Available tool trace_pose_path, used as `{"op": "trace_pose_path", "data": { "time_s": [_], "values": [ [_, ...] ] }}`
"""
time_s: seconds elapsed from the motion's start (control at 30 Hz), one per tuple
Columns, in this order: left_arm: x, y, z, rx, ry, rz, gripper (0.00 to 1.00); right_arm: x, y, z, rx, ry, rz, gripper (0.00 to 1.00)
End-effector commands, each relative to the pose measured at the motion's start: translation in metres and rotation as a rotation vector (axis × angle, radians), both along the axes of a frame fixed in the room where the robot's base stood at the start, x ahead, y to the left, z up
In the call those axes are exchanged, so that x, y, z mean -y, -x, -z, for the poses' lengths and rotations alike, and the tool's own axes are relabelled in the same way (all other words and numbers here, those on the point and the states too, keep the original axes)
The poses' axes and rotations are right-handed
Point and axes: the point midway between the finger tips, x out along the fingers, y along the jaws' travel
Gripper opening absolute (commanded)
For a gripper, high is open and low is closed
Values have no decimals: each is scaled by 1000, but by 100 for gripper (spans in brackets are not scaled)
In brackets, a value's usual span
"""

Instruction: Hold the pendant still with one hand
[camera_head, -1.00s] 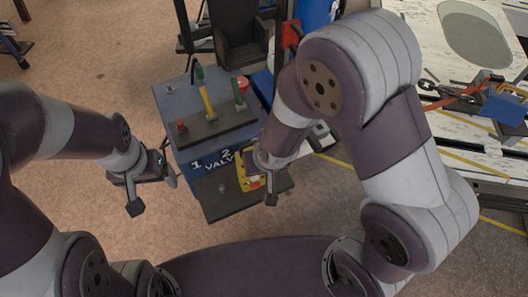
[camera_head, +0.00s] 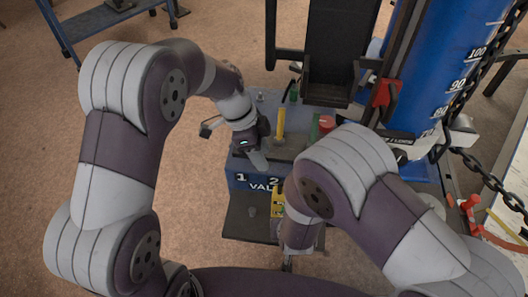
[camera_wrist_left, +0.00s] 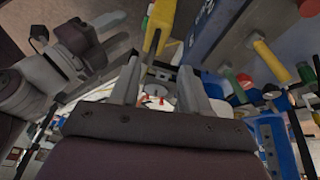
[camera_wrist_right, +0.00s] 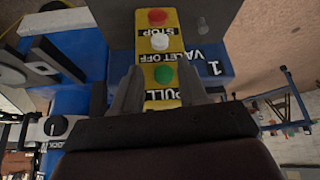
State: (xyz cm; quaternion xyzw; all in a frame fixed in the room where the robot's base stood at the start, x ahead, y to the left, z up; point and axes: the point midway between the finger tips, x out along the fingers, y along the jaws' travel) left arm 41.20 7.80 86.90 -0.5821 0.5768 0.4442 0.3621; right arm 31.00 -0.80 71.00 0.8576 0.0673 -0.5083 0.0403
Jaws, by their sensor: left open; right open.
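The yellow pendant (camera_wrist_right: 160,50) shows in the right wrist view, with red, white and green buttons and black lettering. Its lower end in that picture lies between the open fingers of my right gripper (camera_wrist_right: 158,95); contact cannot be told. In the head view a strip of the pendant (camera_head: 277,206) shows beside my right forearm, which hides the rest. My right gripper (camera_head: 287,263) is mostly hidden there. My left gripper (camera_head: 258,160) is at the front of the blue valve console (camera_head: 240,178). Its fingers (camera_wrist_left: 158,85) are apart, with nothing seen held.
The console top carries a yellow lever (camera_head: 280,123) and a red knob (camera_head: 327,123). A black seat-like frame (camera_head: 335,50) and a blue cylinder (camera_head: 460,60) stand behind. Chains (camera_head: 490,180) hang at the right. Open floor (camera_head: 215,240) lies left of the console.

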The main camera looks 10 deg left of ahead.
Motion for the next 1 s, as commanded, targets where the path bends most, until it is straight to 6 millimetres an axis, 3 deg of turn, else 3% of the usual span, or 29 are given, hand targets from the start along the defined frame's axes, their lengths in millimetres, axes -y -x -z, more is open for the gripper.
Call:
{"op": "trace_pose_path", "data": {
  "time_s": [0.1, 0.27, 0.7, 1.0],
  "values": [
    [5, 1, -6, 54, 40, 186, 46, 0, 0, 0, 0, 0, 0, 43],
    [8, 4, 0, 84, 52, 290, 46, 0, 0, 0, 0, 0, 0, 43],
    [43, 13, 89, 84, 48, 294, 46, 0, 0, 0, 0, 0, 0, 43],
    [52, 14, 112, 88, 47, 292, 46, 0, 0, 0, 0, 0, 0, 43]
  ]
}}
